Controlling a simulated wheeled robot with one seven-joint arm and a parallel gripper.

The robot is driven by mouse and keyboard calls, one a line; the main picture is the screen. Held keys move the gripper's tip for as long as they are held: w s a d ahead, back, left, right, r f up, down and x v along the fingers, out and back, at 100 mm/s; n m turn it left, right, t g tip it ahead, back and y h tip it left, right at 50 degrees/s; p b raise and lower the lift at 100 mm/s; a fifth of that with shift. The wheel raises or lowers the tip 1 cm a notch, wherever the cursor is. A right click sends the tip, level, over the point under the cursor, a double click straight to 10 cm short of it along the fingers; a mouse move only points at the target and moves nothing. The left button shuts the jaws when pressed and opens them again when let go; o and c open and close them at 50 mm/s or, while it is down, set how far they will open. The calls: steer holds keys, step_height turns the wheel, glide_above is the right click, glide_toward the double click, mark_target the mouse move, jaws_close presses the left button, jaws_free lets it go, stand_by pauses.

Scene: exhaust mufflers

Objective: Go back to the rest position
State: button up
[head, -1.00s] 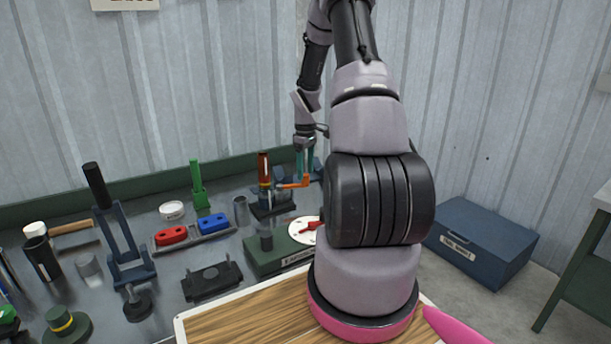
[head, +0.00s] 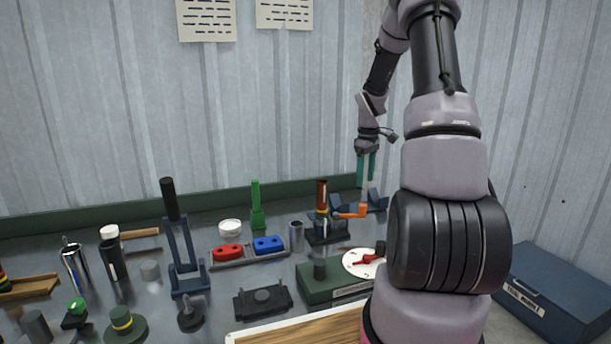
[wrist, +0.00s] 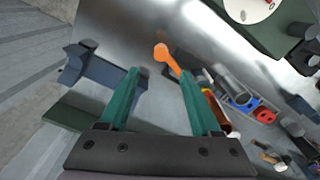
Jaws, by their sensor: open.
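My gripper (head: 366,168) is high over the back right of the bench, pointing down. Its two teal fingers are apart with nothing between them in the head view. An orange handle (head: 350,211) sticks out sideways from a dark fixture (head: 327,232) holding an upright brown-red cylinder (head: 321,193). The handle also shows in the wrist view (wrist: 164,55), just beyond the fingertips. The gripper is above the handle and apart from it.
A dark blue V-shaped stand (head: 376,200) is under the gripper. A green box with a white dial (head: 362,263) lies nearer. Red (head: 228,252) and blue (head: 268,244) blocks, a green post (head: 257,212) and a tall lever press (head: 172,215) stand leftward. The corrugated wall is behind.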

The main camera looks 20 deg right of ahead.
steer(key=s+a+r+m+t, duration=0.1)
steer(key=s+a+r+m, duration=0.1)
steer(key=s+a+r, duration=0.3)
steer(key=s+a+r+m+t, duration=0.15)
steer(key=a+r, duration=0.25)
steer(key=r, duration=0.4)
steer(key=s+a+r+m+t, duration=0.1)
steer(key=s+a+r, duration=0.3)
steer(key=r, duration=0.2)
steer(key=s+a+r+m+t+y, duration=0.1)
steer(key=s+a+r+m+t, duration=0.1)
steer(key=s, duration=0.6)
steer(key=s+a+r+m+t+y, duration=0.1)
steer(key=s+a+r+m, duration=0.2)
steer(key=s+a, duration=0.4)
steer(key=shift+s+r+t, duration=0.35)
steer(key=shift+s+r, duration=0.05)
steer(key=shift+r, duration=0.15)
